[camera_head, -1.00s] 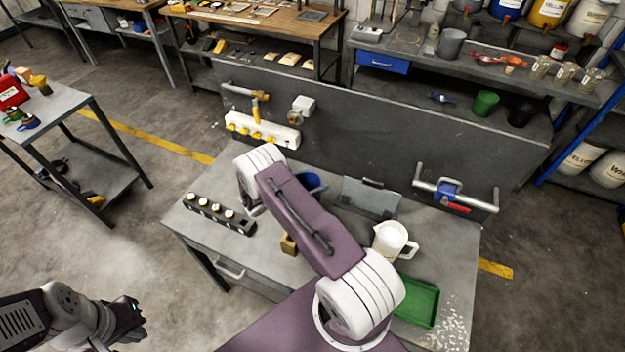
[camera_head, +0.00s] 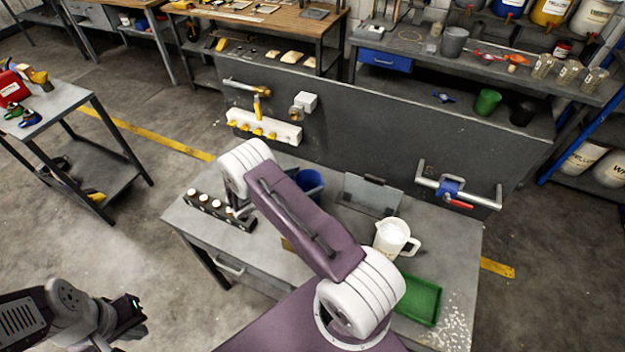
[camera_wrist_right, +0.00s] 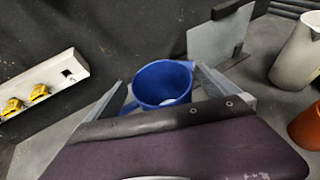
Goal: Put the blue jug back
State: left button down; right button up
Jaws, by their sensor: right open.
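The blue jug (camera_head: 309,184) stands on the grey workbench (camera_head: 455,250), partly hidden behind my right arm in the head view. In the right wrist view the blue jug (camera_wrist_right: 150,72) is upright, with something pale at its bottom. My right gripper (camera_wrist_right: 160,84) is open, with one finger on each side of the jug. I cannot tell whether the fingers touch it. The head view hides this gripper behind my arm. My left gripper (camera_head: 130,312) is at the lower left, away from the bench, and its jaws are too unclear to read.
A white jug (camera_head: 392,237) and a green tray (camera_head: 418,299) stand at the bench's right. A grey plate (camera_head: 370,195) stands behind them. A rack of white-capped bottles (camera_head: 217,210) is at the left. A dark panel with a yellow-valved manifold (camera_head: 264,127) rises along the back.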

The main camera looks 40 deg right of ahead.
jog(key=w+b+v, duration=0.1)
jog(key=b+v, duration=0.1)
jog(key=v, duration=0.6)
jog(key=s+a+r+m+y, duration=0.3)
jog(key=s+a+m+y, duration=0.35)
jog(key=s+m, duration=0.3)
jog(key=s+a+r+m+y, duration=0.4)
jog(key=s+a+m+y, duration=0.25)
jog(key=s+m, duration=0.3)
notch_tip(320, 180, down, 7)
jog(key=b, duration=0.6)
jog(key=shift+w+d+r+y, duration=0.15)
jog(key=shift+w+d+y, duration=0.15)
jog(key=shift+w+d, duration=0.1)
jog(key=shift+s, duration=0.1)
